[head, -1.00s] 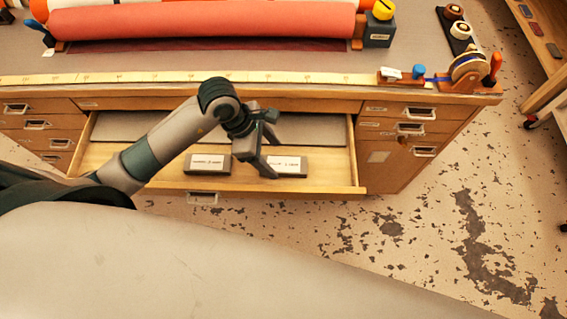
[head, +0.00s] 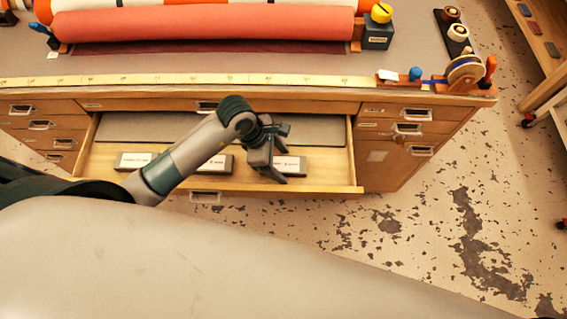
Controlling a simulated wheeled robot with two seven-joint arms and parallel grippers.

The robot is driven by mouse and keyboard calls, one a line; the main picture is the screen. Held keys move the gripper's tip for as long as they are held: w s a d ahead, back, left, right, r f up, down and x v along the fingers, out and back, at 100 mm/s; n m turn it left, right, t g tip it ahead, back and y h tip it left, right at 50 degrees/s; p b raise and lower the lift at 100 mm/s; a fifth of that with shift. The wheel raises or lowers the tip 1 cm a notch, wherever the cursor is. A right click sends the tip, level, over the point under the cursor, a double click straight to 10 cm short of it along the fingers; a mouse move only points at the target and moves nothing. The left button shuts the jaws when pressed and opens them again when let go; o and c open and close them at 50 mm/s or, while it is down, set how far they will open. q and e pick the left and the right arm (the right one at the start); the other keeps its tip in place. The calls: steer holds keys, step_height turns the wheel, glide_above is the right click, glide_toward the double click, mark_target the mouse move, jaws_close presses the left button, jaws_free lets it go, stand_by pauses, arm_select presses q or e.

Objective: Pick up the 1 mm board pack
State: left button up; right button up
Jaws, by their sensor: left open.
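Three dark packs with white labels lie in a row in the open drawer (head: 180,184). The left pack (head: 134,161) is plainly in view; the middle pack (head: 217,163) is partly behind my left arm. The right pack (head: 293,166) is partly covered by my left gripper (head: 272,172). The labels are too small to read surely, so I cannot tell for certain which is the 1 mm board pack. My left gripper is open, pointing down at the left part of the right pack; whether it touches is unclear. My right gripper is out of view.
A grey sheet (head: 318,131) lies at the back of the drawer. The bench above carries a red roll (head: 205,25), a long ruler (head: 200,81) and a tape dispenser (head: 465,73). The drawer's front wall and sides surround the packs.

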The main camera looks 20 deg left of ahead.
mark_target(291, 163)
arm_select(q)
steer(key=c, duration=1.2)
steer(key=shift+c, duration=0.2)
steer(key=shift+r, duration=0.1)
